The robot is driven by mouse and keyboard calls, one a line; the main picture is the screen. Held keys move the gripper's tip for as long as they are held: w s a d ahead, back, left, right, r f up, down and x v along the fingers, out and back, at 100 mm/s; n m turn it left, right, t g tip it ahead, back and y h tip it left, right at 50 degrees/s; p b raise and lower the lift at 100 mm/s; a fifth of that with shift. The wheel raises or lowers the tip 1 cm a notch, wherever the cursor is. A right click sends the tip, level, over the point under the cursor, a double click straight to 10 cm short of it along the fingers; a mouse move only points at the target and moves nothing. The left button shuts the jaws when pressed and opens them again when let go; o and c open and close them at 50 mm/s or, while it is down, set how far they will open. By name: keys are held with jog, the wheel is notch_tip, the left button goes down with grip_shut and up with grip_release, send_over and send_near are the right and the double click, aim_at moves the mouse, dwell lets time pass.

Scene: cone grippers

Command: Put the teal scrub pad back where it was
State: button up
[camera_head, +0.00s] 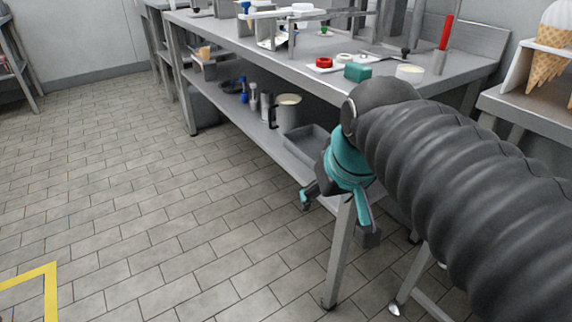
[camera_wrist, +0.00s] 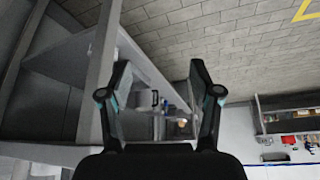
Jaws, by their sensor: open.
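The teal scrub pad (camera_head: 357,72) appears as a small teal block on the metal worktop, near its front edge. It sits to the right of a red ring and a white ring. My gripper (camera_head: 337,216) is open and hangs below the worktop level, in front of the bench's right end and lower shelf. It is apart from the pad. In the wrist view my gripper (camera_wrist: 160,78) has its two fingers spread with nothing between them. I cannot make out the pad in the wrist view.
The red ring (camera_head: 324,63), a white tub (camera_head: 409,73) and a red stick (camera_head: 446,33) are on the worktop (camera_head: 300,70). The lower shelf holds a grey tray (camera_head: 306,143) and a pitcher (camera_head: 288,110). A cone stand (camera_head: 525,75) is at right. The tiled floor at left is clear.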

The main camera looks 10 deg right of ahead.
jog(key=s+a+f, duration=0.1)
jog(key=s+f, duration=0.3)
jog(key=f, duration=0.3)
jog(key=shift+s, duration=0.25)
jog(key=shift+a, duration=0.1)
dwell(0.7)
